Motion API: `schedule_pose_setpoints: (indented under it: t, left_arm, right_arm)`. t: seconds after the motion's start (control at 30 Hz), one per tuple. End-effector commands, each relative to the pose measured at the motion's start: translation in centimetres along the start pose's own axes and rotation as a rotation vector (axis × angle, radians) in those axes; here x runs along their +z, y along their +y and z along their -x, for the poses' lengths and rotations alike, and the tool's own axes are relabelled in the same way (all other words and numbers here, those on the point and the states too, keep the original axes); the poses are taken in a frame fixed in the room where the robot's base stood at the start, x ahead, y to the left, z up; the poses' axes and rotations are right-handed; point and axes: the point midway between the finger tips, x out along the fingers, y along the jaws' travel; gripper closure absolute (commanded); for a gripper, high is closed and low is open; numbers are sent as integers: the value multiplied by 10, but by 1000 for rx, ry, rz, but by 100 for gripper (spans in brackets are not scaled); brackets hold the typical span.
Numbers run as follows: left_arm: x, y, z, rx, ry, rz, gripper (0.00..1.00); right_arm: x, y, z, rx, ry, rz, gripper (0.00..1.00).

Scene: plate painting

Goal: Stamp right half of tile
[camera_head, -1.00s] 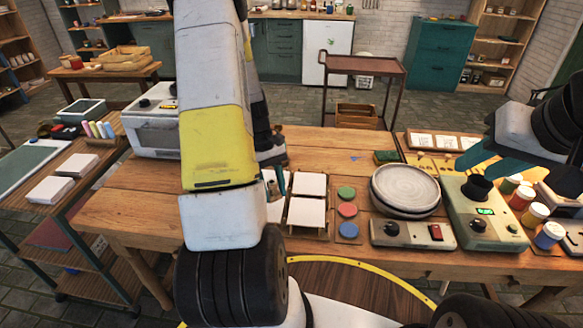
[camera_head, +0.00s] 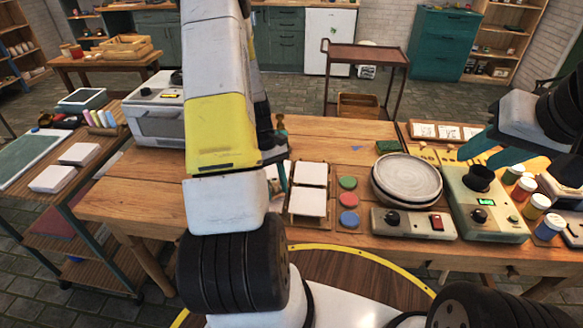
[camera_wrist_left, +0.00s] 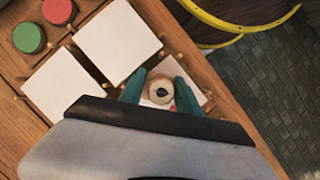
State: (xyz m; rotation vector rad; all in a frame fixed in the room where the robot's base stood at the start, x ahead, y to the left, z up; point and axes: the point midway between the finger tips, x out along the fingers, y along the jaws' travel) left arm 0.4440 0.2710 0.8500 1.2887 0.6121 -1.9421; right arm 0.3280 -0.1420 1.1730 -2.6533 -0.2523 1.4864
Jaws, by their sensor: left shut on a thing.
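My left gripper (camera_wrist_left: 160,90) has teal fingers and is shut on a stamp with a round pale top (camera_wrist_left: 160,92). The stamp is over a white tile (camera_wrist_left: 195,95); a small red mark shows beside the stamp. I cannot tell whether the stamp touches the tile. In the head view my left arm hides most of this tile (camera_head: 272,181), and only one teal finger shows. Green (camera_head: 347,182), red (camera_head: 348,199) and blue (camera_head: 349,219) round pads lie in a column to the right. My right gripper (camera_head: 488,158) is open and empty at the right.
Two blank white tiles (camera_head: 310,173) (camera_head: 307,202) sit on a wooden rack between the left gripper and the pads. Stacked round plates (camera_head: 407,180), a control box (camera_head: 414,223), a green-lit device (camera_head: 487,205) and paint jars (camera_head: 535,206) crowd the right.

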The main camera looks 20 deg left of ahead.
Motion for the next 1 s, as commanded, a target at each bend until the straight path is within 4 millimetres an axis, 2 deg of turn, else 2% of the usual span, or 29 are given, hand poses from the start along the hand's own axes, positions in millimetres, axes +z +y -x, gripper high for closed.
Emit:
schedule_pose_setpoints:
  t: [1.0]
  left_arm:
    - [-4, 0, -9, 0, 0, 1, 87]
  right_arm:
    - [0, 0, 0, 0, 0, 0, 64]
